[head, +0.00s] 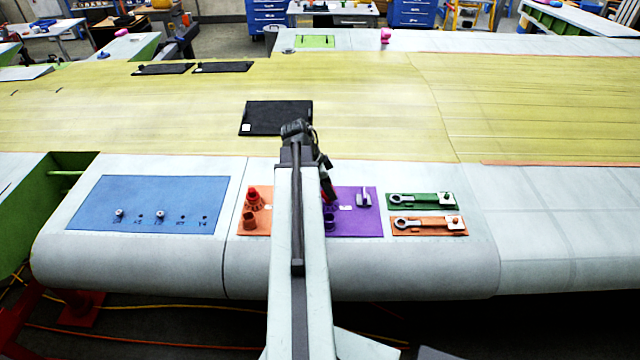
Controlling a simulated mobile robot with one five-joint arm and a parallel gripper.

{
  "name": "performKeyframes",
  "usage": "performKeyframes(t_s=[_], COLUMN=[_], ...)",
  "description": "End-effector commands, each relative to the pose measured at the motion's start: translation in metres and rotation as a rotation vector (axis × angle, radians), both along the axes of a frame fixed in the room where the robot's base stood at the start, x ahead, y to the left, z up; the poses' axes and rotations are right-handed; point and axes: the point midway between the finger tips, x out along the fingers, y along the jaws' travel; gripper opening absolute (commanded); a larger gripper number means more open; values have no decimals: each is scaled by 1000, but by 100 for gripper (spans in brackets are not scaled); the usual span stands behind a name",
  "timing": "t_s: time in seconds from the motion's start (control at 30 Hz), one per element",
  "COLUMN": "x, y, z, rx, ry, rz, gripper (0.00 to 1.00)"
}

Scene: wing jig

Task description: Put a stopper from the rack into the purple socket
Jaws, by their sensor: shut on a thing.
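The purple plate (368,225) lies on the pale wing edge, right of my arm. Its dark purple socket (330,222) stands low on the plate, close beside my arm. My gripper (325,176) hangs above the plate's upper left part, partly hidden by my arm. It is shut on a small dark red piece (328,192), which looks like a stopper. The piece shows just above and behind the socket in the picture; I cannot tell whether it touches anything.
A blue panel (100,195) with labelled holes and two silver knobs lies left. A grey lever (364,197) stands on the purple plate. Green (420,207) and orange (428,232) latch plates lie right. A black tablet-like panel (277,117) lies behind my arm.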

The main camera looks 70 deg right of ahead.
Motion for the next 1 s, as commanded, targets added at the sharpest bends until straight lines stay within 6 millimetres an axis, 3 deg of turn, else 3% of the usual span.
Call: performKeyframes(t_s=[0.37, 0.8, 1.0], x=[-2, -3, -3], y=[-1, -1, -1], z=[-6, -60, -72], rx=[0, 0, 0], ry=[0, 0, 0], rz=[-4, -5, -5], gripper=[4, 4, 4])
